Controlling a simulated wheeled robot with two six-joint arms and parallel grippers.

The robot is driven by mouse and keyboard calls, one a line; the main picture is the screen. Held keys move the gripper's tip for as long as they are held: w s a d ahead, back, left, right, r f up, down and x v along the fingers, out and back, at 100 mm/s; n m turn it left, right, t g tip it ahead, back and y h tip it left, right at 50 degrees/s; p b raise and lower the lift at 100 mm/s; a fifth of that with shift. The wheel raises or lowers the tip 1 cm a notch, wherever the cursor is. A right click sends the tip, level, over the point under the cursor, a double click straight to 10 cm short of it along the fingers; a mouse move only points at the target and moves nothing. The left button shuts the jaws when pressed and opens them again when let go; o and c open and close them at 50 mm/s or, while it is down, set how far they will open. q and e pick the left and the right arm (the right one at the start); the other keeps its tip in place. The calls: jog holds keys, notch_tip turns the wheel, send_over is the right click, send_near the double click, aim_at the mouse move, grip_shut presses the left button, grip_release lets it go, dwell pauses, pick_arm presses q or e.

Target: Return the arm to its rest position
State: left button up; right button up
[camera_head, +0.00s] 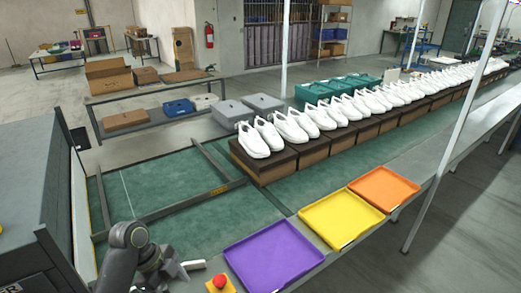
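My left arm comes in at the bottom left, and its gripper (187,268) is low in front of the near table edge, left of the purple tray. Pale fingertips show, but their gap is too small to make out. I see nothing clearly held in it. My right gripper is not in view. White shoes (292,127) stand in a long row of pairs on brown boxes (270,167) along the line.
A purple tray (272,256), a yellow tray (341,220) and an orange tray (384,188) look empty along the near edge. A red button (220,281) sits beside the gripper. A dark frame (165,211) lies on the green surface (175,180). White posts rise on the right.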

pick_arm(q)
jog(key=s+a+f+n+t+y, duration=0.1)
jog(key=s+a+f+n, duration=0.15)
jog(key=s+n, duration=0.4)
jog(key=s+a+f+n+t+y, duration=0.2)
jog(key=s+f+n, duration=0.25)
jog(key=s, duration=0.25)
jog(key=s+a+r+n+t+y, duration=0.1)
jog(key=s+a+r+n+y, duration=0.3)
jog(key=s+n, duration=0.6)
notch_tip(320, 180, down, 31)
jog(key=s+a+h+b, duration=0.1)
jog(key=s+a+b, duration=0.1)
jog(key=b, duration=0.4)
jog(key=s+f+g+b, duration=0.1)
jog(key=s+f+b, duration=0.1)
jog(key=s+f, duration=0.5)
jog(key=s+d+f+g+b, duration=0.1)
jog(key=s+f+b, duration=0.2)
jog(key=f, duration=1)
jog(key=s, duration=0.3)
jog(key=shift+s+h, duration=0.3)
jog(key=shift+s, duration=0.35)
jog(key=shift+c, duration=0.4)
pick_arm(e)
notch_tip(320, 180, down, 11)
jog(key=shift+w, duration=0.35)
